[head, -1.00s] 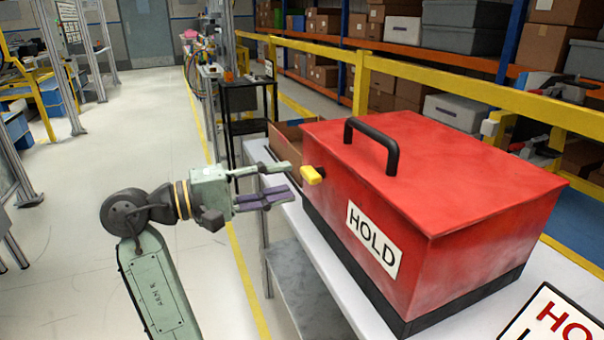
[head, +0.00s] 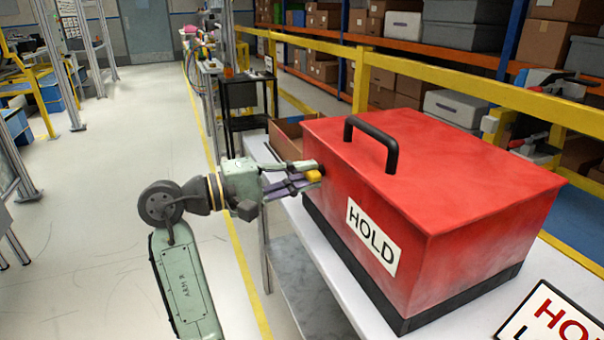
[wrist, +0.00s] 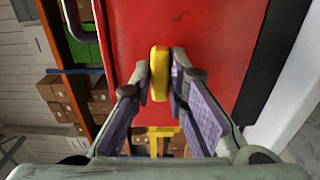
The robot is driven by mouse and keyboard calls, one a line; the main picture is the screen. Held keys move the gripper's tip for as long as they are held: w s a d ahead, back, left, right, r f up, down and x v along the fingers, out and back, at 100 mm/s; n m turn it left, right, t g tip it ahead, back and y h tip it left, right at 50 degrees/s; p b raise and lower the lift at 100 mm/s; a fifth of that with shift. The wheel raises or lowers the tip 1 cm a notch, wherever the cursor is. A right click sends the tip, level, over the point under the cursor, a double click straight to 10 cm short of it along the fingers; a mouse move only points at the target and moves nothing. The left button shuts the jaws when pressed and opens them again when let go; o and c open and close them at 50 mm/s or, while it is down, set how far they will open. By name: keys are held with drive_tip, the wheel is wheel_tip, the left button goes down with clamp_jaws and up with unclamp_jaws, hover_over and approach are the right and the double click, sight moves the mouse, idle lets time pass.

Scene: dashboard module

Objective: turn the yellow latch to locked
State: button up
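The yellow latch (head: 313,176) sticks out from the left side of the red box (head: 440,170), near its far top corner. In the wrist view the latch (wrist: 159,73) looks upright, its long side running up the picture. My gripper (head: 303,177) has come up to the latch, with one finger on each side of it. In the wrist view the fingertips (wrist: 160,72) flank the latch closely, with what looks like a thin gap on either side. The gripper looks open around it. The latch's pivot is partly hidden by the fingers.
The box stands on a white table (head: 290,215) and has a black top handle (head: 372,140) and a HOLD label (head: 373,235). An open cardboard box (head: 287,138) sits behind my gripper. A yellow rail (head: 430,84) runs behind the table.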

clamp_jaws()
drive_tip(key=shift+m, duration=0.3)
drive_tip(key=m+b, duration=0.2)
drive_tip(key=m, duration=0.1)
drive_tip(key=shift+f+m, duration=0.15)
drive_tip(key=shift+m, duration=0.25)
drive_tip(key=m+b, duration=0.2)
drive_tip(key=m, duration=0.2)
drive_tip(key=shift+m+b, duration=0.3)
drive_tip(key=shift+b, duration=0.1)
drive_tip(key=m+b, duration=0.2)
drive_tip(key=m, duration=0.2)
drive_tip(key=shift+b, duration=0.4)
drive_tip(key=shift+m+b, duration=1.25)
drive_tip(key=shift+m, duration=1.15)
drive_tip(key=shift+r, duration=0.2)
